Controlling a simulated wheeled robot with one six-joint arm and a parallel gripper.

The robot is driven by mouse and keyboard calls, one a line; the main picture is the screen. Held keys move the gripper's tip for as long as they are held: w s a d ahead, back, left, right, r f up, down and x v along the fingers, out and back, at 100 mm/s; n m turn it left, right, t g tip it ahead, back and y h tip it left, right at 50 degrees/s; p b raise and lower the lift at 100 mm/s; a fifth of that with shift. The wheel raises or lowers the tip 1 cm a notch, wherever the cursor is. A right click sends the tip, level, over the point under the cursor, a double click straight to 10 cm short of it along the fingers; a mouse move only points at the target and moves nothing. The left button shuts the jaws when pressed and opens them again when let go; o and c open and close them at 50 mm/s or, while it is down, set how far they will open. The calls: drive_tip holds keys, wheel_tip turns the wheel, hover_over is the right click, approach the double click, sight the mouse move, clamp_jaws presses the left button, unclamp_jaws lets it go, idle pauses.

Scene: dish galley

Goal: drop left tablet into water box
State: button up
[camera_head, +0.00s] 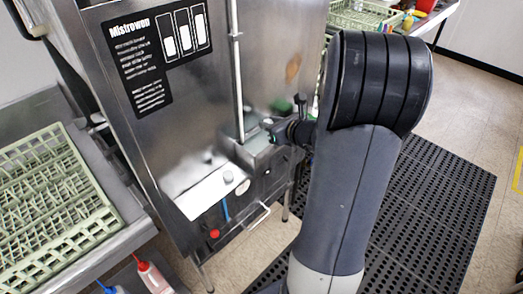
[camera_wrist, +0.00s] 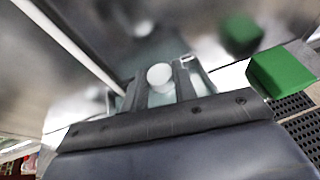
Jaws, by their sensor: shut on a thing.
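My gripper (camera_wrist: 161,82) is shut on a small white round tablet (camera_wrist: 160,77), which shows between the two fingers in the wrist view. A pale, greenish box-like shape (camera_wrist: 160,47) lies beyond the fingertips and may be the water box; its contents are unclear. In the head view my gripper (camera_head: 272,132) is beside the steel front of the machine, above a small grey box-like part (camera_head: 257,150). The tablet cannot be made out there. Whether it is over the box opening or beside it, I cannot tell.
The steel machine (camera_head: 200,110) stands close to my gripper, with a thin vertical rod (camera_head: 236,70). A green block (camera_wrist: 282,72) is right of the fingers. A white ledge (camera_head: 205,192) is below left. A green dish rack (camera_head: 50,190) is at left, a black mat (camera_head: 440,200) at right.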

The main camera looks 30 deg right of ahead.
drive_tip(key=shift+f+b, duration=0.7)
drive_tip(key=shift+f, duration=0.65)
drive_tip(key=o, duration=1)
drive_tip(key=v, duration=1)
drive_tip(key=shift+s+r, duration=0.25)
drive_tip(key=shift+s, duration=0.1)
